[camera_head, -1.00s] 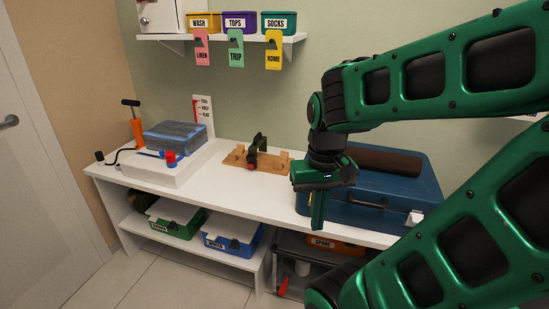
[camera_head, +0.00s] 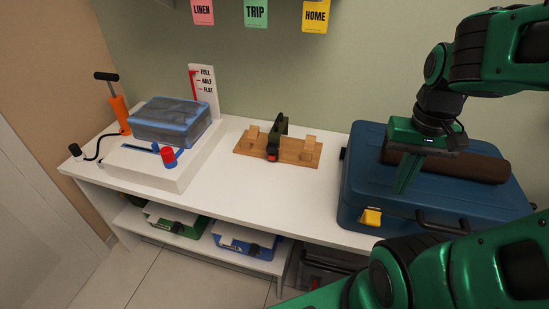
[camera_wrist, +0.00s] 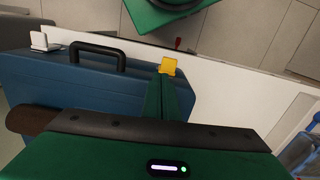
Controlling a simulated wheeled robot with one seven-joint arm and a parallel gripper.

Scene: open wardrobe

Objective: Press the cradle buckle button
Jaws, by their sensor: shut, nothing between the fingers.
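The wooden cradle (camera_head: 300,152) sits on the white bench, left of the blue suitcase. A dark strap with a buckle (camera_head: 273,142) stands upright across its middle. A small red button (camera_head: 272,156) shows low on the buckle's front. My gripper (camera_head: 403,185) is shut and empty, pointing down over the blue suitcase, to the right of the cradle and apart from it. In the wrist view my shut fingers (camera_wrist: 163,97) show against the suitcase, near its yellow latch. The cradle is not clearly visible in the wrist view.
The blue suitcase (camera_head: 365,180) has a yellow latch (camera_head: 371,217), a dark handle (camera_head: 442,224) and a brown roll (camera_head: 470,168) on top. At left are a white platform (camera_head: 130,170), a clear-topped bag (camera_head: 170,122) and an orange pump (camera_head: 118,113). Bare bench surrounds the cradle's front.

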